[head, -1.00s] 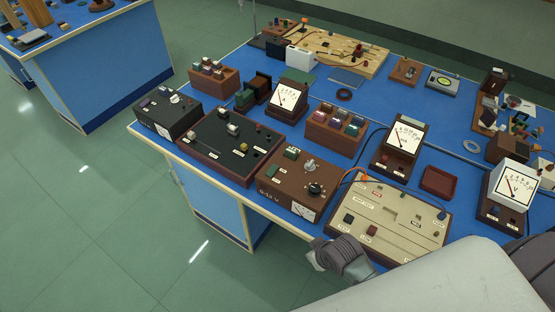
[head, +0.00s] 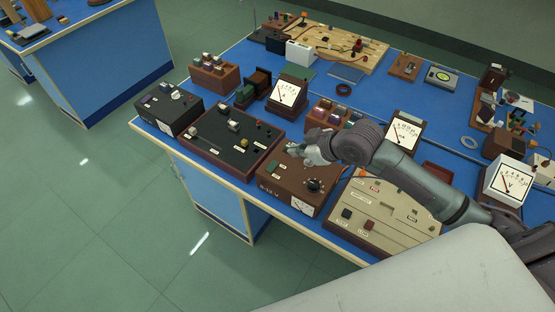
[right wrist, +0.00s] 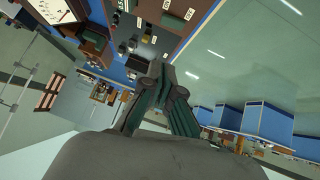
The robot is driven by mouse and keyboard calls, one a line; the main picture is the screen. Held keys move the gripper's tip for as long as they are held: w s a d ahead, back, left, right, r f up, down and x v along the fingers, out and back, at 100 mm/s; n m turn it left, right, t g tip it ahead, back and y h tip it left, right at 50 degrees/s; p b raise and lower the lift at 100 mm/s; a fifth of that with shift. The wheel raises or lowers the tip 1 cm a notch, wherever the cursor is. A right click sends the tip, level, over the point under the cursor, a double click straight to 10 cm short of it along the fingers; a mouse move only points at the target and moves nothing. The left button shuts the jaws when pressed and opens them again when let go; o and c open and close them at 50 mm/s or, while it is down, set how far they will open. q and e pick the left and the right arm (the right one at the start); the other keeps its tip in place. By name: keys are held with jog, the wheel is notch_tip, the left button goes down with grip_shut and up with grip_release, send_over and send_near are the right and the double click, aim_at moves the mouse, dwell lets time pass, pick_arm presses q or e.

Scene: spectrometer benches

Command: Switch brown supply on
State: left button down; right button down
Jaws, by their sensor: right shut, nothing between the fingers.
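The brown supply (head: 292,178) is a brown box marked 0-12 V, near the front edge of the blue bench. A black knob (head: 314,185) and a meter face (head: 302,205) show on it. My right gripper (head: 294,151) is shut and empty, above the far left part of the supply's top. It hides part of that top, so I cannot tell if it touches. In the right wrist view the shut fingers (right wrist: 165,72) point toward the supply (right wrist: 190,10), where a green switch part (right wrist: 172,21) and white labels show. My left gripper is not in view.
A dark red-edged supply (head: 232,138) stands just left of the brown one. A beige board (head: 385,215) with switches stands to its right. Meters (head: 287,92) and a brown rack (head: 325,114) stand close behind. Open floor (head: 110,220) lies in front.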

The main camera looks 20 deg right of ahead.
jog(key=shift+w+f, duration=0.1)
jog(key=p, duration=0.3)
send_over(278, 168)
jog(key=f, duration=0.7)
jog(key=shift+a, duration=0.4)
jog(key=f, duration=0.2)
jog(key=shift+d+f, duration=0.2)
jog(key=shift+f, duration=0.1)
jog(key=shift+d+f, duration=0.15)
jog(key=shift+f, duration=0.45)
